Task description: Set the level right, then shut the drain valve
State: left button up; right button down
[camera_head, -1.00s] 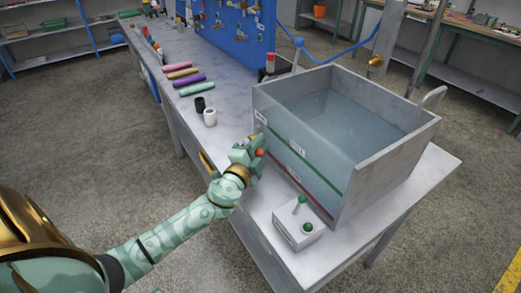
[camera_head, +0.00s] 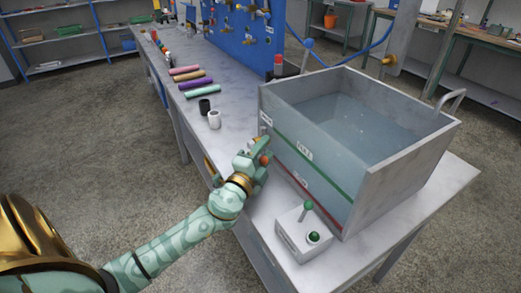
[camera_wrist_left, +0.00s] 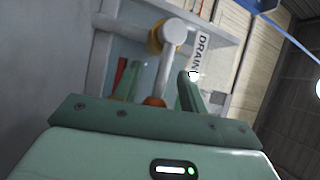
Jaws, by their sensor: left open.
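A grey, clear-fronted tank (camera_head: 410,165) holds bluish water (camera_head: 355,125). Its front carries a green line (camera_head: 325,172) with a label above it and a lower red line (camera_head: 305,187). I cannot tell exactly where the water stands against the lines. My left gripper (camera_head: 262,149) is open at the tank's near left corner. In the left wrist view, an orange knob (camera_wrist_left: 153,101) shows between its fingers, below a pale pipe with a brass collar (camera_wrist_left: 160,38) and a DRAIN label (camera_wrist_left: 201,52). Contact is not clear. My right gripper is out of view.
A grey box (camera_head: 290,238) with a green-topped lever (camera_head: 307,205) and a green button (camera_head: 313,237) stands before the tank. Black and white cups and coloured rolls (camera_head: 195,82) lie along the bench. A blue hose (camera_head: 345,52) hangs behind.

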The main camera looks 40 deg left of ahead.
pick_arm(q)
jog(key=s+d+f+b, duration=0.2)
jog(key=s+b, duration=0.2)
jog(key=s, duration=1.2)
jog(key=shift+f+b, duration=0.15)
jog(key=shift+b, duration=0.15)
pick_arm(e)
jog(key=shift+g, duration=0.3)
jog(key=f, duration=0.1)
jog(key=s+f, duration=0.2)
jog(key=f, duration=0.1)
pick_arm(q)
jog(key=shift+d, duration=0.15)
